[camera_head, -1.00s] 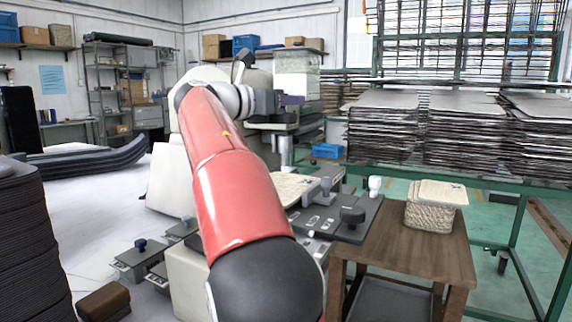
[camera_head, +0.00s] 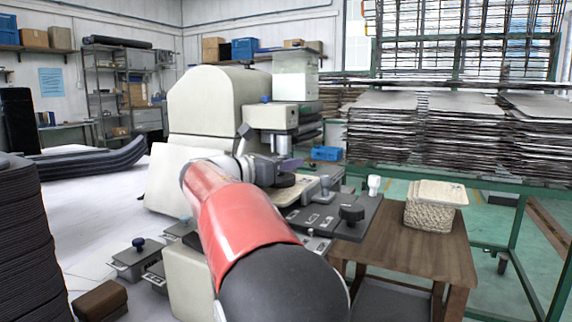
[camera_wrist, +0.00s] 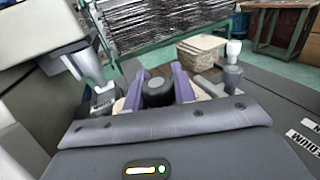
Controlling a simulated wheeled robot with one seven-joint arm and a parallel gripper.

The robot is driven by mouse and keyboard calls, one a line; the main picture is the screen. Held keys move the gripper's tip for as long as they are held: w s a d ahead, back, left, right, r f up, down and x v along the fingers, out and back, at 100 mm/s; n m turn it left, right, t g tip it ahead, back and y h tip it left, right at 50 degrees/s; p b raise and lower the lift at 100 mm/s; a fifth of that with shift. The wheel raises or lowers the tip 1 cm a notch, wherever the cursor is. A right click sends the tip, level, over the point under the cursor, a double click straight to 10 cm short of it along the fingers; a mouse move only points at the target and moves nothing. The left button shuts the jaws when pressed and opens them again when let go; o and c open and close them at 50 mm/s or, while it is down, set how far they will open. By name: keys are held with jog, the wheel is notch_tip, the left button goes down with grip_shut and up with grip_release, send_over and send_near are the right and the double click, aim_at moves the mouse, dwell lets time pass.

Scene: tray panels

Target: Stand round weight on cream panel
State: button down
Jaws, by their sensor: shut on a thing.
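My gripper (camera_head: 288,165) is low over the machine's dark bed, its purple fingers closed on the dark round weight (camera_wrist: 158,92). In the head view the weight (camera_head: 284,181) shows as a dark disc just under the fingers. I cannot tell whether the weight touches the panel.
The cream machine (camera_head: 215,105) rises behind. A woven stack (camera_head: 430,215) with pale panels on top sits on the wooden table (camera_head: 420,258).

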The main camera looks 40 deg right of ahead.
jog(key=c, duration=1.1)
grip_release()
jog(key=shift+c, duration=0.2)
jog(key=shift+r, duration=0.15)
jog(key=a, duration=1.1)
jog(key=shift+a, duration=0.55)
jog(key=shift+s, duration=0.15)
